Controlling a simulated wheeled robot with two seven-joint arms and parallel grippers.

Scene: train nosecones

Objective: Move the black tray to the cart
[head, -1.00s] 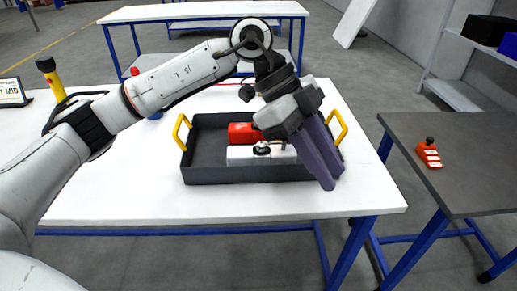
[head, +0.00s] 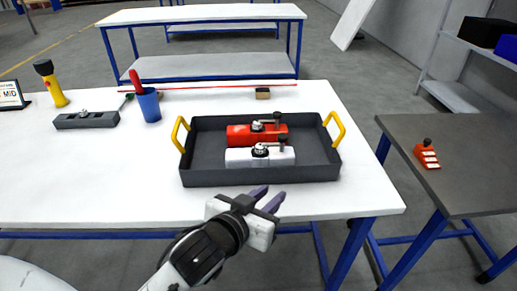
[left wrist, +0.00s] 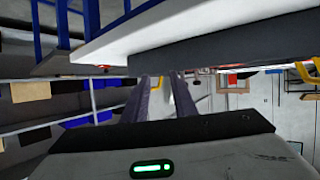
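The black tray (head: 215,178) sits flat on the white table (head: 85,185), near its right end, with a yellow handle at each end. It holds a red part (head: 241,135) and a white part (head: 240,157). My left gripper (head: 271,194) is open and empty at the table's front edge, in front of the tray and apart from it. In the left wrist view its two fingers (left wrist: 167,85) are spread, with the tray's dark wall (left wrist: 215,47) beyond them. The grey-topped cart (head: 465,165) stands right of the table. My right gripper is not in view.
A gap separates cart and table. A blue cup (head: 149,105), a yellow flashlight (head: 51,84) and a dark holder (head: 87,119) stand on the table left of the tray.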

